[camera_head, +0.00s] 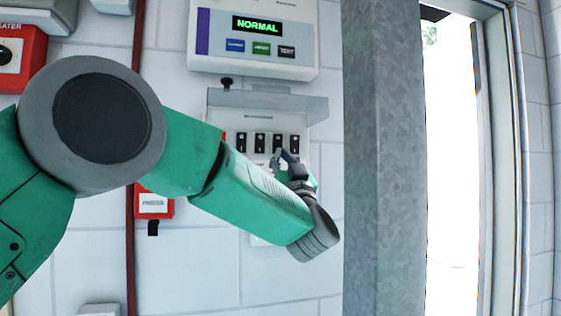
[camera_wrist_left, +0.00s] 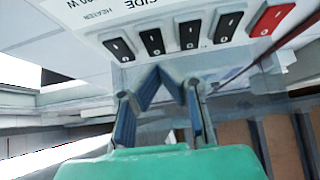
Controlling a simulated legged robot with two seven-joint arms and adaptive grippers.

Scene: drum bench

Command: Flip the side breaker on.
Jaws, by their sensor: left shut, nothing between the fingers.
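The breaker panel (camera_head: 314,152) is on the tiled wall, its cover (camera_head: 285,101) raised. It has a row of black rocker switches. In the wrist view a black switch (camera_wrist_left: 152,41) stands just beyond my fingertips, beside other black switches (camera_wrist_left: 190,34) and a red one (camera_wrist_left: 270,18) at the right end. The words "SIDE" and "HEATER" show on the panel in the wrist view; which switch "SIDE" belongs to, I cannot tell. My left gripper (camera_head: 283,156) is shut and empty at the lower edge of the switch row; it also shows in the wrist view (camera_wrist_left: 162,70). Contact is unclear. My right gripper is out of view.
A control box (camera_head: 257,60) reading "NORMAL" is above the panel. A grey metal post (camera_head: 376,170) stands close to the right, with a bright doorway (camera_head: 450,150) beyond. A red box labelled "PRESS" (camera_head: 153,206) and a red pipe (camera_head: 129,245) are to the left.

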